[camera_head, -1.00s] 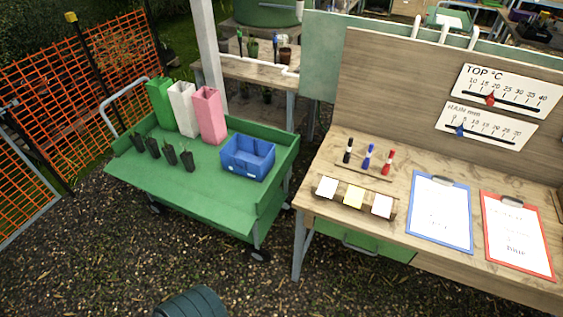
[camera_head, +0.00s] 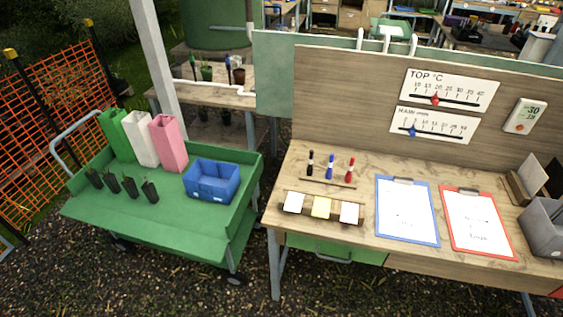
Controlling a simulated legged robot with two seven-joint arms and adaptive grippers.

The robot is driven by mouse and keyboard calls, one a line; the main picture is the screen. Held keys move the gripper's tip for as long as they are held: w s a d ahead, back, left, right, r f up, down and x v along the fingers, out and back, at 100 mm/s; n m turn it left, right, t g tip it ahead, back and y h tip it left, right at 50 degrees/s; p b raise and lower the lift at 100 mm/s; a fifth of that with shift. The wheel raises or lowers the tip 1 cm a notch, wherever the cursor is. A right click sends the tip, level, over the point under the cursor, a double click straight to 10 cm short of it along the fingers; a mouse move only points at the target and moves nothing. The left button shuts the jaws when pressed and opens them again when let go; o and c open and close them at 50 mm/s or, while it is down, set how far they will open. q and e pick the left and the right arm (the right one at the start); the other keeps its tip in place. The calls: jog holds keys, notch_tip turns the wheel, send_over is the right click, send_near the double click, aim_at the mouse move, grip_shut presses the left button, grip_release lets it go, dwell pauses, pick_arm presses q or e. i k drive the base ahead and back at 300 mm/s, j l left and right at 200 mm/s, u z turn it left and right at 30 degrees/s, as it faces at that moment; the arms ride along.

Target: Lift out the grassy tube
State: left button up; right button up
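Three tall square tubes stand upright side by side at the back of the green cart (camera_head: 120,220). The grassy green tube (camera_head: 117,136) is on the left, a white tube (camera_head: 141,138) is in the middle and a pink tube (camera_head: 169,143) is on the right. The green tube is partly overlapped by the white one. Neither of my grippers is in view.
The wooden bench (camera_head: 270,215) to the right holds markers, cards and clipboards (camera_head: 407,210). Orange netting (camera_head: 40,135) stands at the left. Dark ground lies in front.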

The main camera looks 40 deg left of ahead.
aim_at(93, 175)
jog(key=u, duration=2.65)
jog(key=i+j+z, duration=0.1)
jog(key=z, duration=0.7)
jog(key=i+j+z, duration=0.2)
jog(key=j, duration=0.15)
jog(key=i+j+z, duration=0.15)
jog(key=j, duration=0.2)
jog(key=i+j+z, duration=0.2)
jog(key=j, duration=0.15)
jog(key=i+j+z, duration=0.2)
jog(key=j, duration=0.2)
jog(key=i+j+z, duration=0.2)
jog(key=j, duration=0.25)
jog(key=k+l, duration=0.05)
jog(key=k, duration=0.05)
